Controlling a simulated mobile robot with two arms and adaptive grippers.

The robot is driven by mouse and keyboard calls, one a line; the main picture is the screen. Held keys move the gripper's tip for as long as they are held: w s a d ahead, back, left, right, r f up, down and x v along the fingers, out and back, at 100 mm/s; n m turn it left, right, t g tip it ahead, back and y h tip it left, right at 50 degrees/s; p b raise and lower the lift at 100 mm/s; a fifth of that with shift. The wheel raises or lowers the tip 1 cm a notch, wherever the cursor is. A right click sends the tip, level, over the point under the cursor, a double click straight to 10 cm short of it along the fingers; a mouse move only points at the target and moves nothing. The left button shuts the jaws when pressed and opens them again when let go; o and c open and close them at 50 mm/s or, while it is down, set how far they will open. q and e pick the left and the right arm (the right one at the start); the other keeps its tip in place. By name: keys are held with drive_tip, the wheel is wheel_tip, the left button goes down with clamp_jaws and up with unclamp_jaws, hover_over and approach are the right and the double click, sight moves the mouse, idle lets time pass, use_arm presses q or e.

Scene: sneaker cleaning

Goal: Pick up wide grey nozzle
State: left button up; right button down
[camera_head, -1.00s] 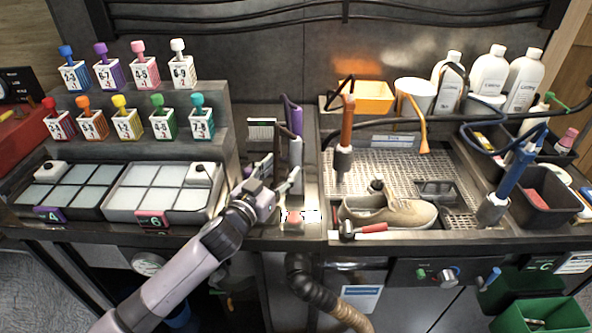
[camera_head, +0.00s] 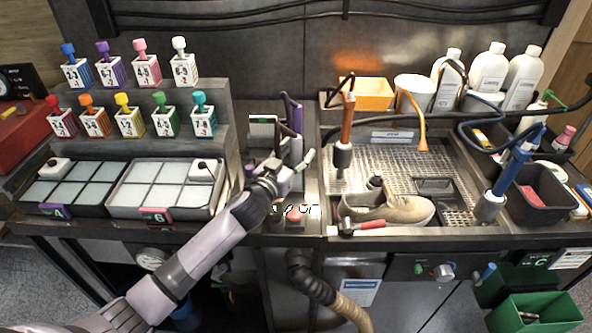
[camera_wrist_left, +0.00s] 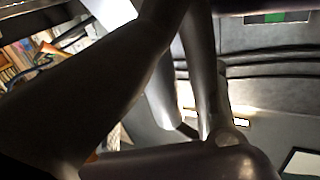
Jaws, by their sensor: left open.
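My left gripper (camera_head: 294,166) is open, at the narrow holder between the white-celled trays and the mesh sink. A purple upright tool (camera_head: 294,112) stands there just behind it. A grey piece (camera_head: 292,147) below the purple one may be the wide grey nozzle. The gripper partly covers it, and I cannot tell whether they touch. In the left wrist view, dark gripper parts (camera_wrist_left: 205,90) fill much of the picture; no nozzle can be made out there. My right gripper is not in view.
A beige sneaker (camera_head: 398,209) lies in the mesh sink (camera_head: 390,160) on the right. A red-handled tool (camera_head: 365,225) lies at its front edge. An orange-handled tool (camera_head: 346,120) stands beside the sink. Two white-celled trays (camera_head: 150,212) are on the left.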

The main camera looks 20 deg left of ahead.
use_arm(q)
clamp_jaws()
idle(0.5)
